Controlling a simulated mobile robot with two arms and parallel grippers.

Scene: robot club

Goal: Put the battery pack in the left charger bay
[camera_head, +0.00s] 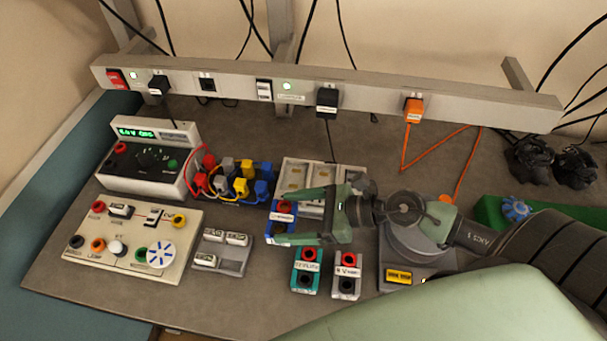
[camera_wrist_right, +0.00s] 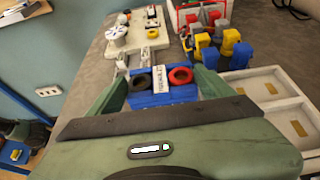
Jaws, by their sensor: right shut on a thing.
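My right gripper (camera_head: 285,217) is shut on a blue battery pack (camera_head: 278,238) with a red and a black terminal and a white label. In the right wrist view the pack (camera_wrist_right: 148,98) sits upright between the two green fingers. The grey charger (camera_head: 345,168) stands just behind the gripper in the head view. Its left bay (camera_head: 293,173) looks empty, with a brass contact; the gripper partly hides the charger's front. The wrist view shows open bays (camera_wrist_right: 264,88) to the right of the held pack. Whether the pack touches the table is unclear. My left gripper is out of view.
A teal pack (camera_head: 307,270) and a white pack (camera_head: 347,275) stand in front of the gripper. Coloured plugs (camera_head: 240,180) crowd the charger's left. A grey tray (camera_head: 232,265), a terminal panel (camera_head: 135,257) and a power supply (camera_head: 148,160) lie further left.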

